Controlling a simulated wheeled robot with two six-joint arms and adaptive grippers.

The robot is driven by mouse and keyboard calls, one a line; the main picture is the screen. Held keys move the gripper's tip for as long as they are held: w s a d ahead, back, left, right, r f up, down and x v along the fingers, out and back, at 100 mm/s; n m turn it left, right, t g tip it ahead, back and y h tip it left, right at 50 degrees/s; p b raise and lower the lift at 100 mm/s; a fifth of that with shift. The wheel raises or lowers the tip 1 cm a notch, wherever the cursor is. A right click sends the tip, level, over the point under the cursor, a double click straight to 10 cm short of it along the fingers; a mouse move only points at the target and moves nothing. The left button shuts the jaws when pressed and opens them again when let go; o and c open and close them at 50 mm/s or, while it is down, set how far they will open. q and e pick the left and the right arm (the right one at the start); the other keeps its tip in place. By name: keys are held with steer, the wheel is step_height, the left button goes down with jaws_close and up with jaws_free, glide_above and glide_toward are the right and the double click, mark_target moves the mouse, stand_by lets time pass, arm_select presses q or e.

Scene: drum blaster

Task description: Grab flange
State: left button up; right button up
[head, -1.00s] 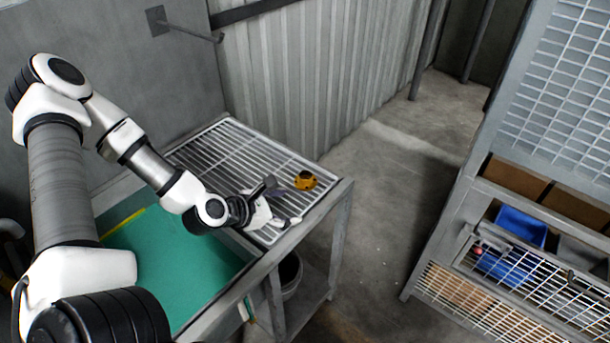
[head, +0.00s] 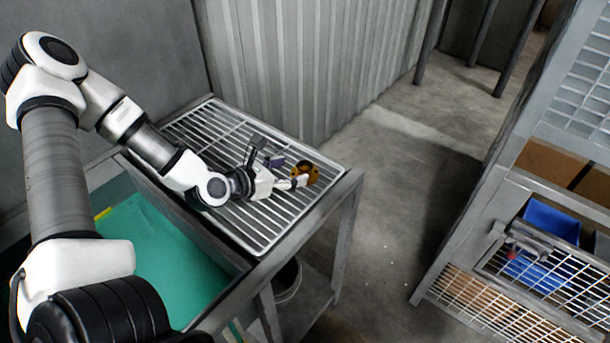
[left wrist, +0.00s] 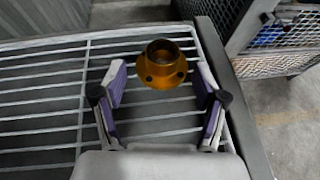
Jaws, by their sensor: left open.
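The flange (head: 305,172) is an orange-gold metal part with a round collar and bolt holes. It stands on the slatted metal rack near its far right corner. In the left wrist view the flange (left wrist: 162,64) is ahead, between the tips of the two spread fingers. My left gripper (head: 285,172) is open and empty, low over the rack, with its fingers reaching to either side of the flange. The left gripper (left wrist: 160,85) shows a gap on both sides of the flange. One fingertip partly overlaps the flange in the head view. My right gripper is not seen.
The slatted rack (head: 262,230) tops a grey metal bench. A green surface (head: 160,255) lies to its left. A bucket (head: 287,282) stands below. A grey shelf with a blue bin (head: 550,222) and wire baskets is at right. The concrete floor between is clear.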

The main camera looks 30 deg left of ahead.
mark_target(302, 168)
arm_select(q)
steer(key=x, duration=0.5)
steer(key=shift+w+d+r+b, duration=0.1)
steer(key=shift+d+r+b, duration=0.05)
steer(key=shift+d+b, duration=0.2)
steer(key=shift+a, duration=0.1)
steer(key=shift+c, duration=0.3)
jaws_close()
